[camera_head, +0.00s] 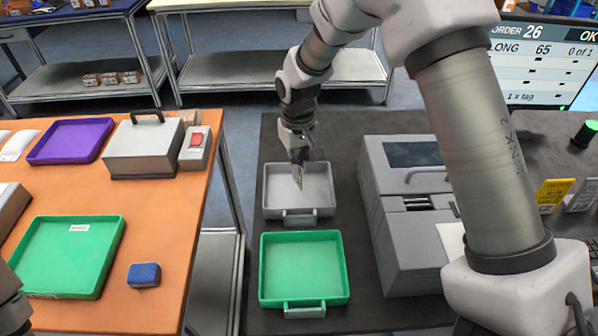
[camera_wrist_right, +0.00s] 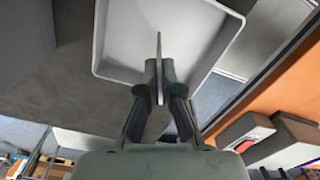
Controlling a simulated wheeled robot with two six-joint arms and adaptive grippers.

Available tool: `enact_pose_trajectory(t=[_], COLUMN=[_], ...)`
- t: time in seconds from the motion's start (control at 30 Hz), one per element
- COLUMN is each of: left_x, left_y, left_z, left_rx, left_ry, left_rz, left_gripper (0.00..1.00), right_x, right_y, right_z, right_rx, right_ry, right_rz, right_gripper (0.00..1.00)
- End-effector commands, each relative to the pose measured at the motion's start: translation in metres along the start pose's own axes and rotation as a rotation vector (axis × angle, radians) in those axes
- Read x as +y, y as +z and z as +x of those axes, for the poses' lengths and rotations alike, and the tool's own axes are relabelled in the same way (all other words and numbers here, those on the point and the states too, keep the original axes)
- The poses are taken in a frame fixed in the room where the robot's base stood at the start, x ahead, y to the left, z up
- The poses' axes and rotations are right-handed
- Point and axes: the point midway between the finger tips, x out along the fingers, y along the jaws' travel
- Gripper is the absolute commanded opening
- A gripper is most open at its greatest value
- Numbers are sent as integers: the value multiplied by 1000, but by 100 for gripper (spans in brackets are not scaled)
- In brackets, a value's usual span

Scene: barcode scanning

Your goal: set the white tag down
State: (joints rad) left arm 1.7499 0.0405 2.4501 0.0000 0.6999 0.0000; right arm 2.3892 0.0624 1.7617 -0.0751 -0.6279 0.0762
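My right gripper (camera_head: 299,158) hangs pointing down over the grey tray (camera_head: 320,198), which stands on the dark table behind a green tray. It is shut on the white tag (camera_head: 298,178), a thin flat piece held upright. In the right wrist view the tag (camera_wrist_right: 159,65) shows edge-on between the fingertips (camera_wrist_right: 159,72), with the tray floor (camera_wrist_right: 120,45) beyond it. I cannot tell whether the tag's lower edge touches the tray. A part of my left arm shows at the lower left edge of the head view; its fingers are not visible.
The front green tray (camera_head: 302,268) looks empty. A grey printer-like machine (camera_head: 405,225) stands right of the trays. On the orange table (camera_head: 160,235) are a purple tray (camera_head: 70,142), another green tray (camera_head: 65,258) and a blue box (camera_head: 144,275). A gap separates the tables.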

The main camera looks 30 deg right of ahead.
Motion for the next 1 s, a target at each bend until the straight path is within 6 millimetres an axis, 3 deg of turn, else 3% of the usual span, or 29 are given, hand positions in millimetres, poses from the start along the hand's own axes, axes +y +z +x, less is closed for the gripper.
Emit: enact_pose_trajectory(t=[0.2, 0.5, 0.6, 1.0], left_x=[0, 0, 0, 0], left_y=[0, 0, 0, 0], left_z=[-6, -4, -5, -3], left_rx=[0, 0, 0, 0], left_ry=[0, 0, 0, 0], left_rz=[0, 0, 0, 1], left_gripper=[38, 38, 38, 38], right_x=[0, 0, 0, 0], right_y=[1, 0, 0, 0], right_z=[31, 35, 34, 26], right_rx=[-1, -1, 0, 3], right_ry=[0, 0, 0, 0], right_rz=[0, 0, 0, 0], right_gripper=[0, 0, 31, 31])
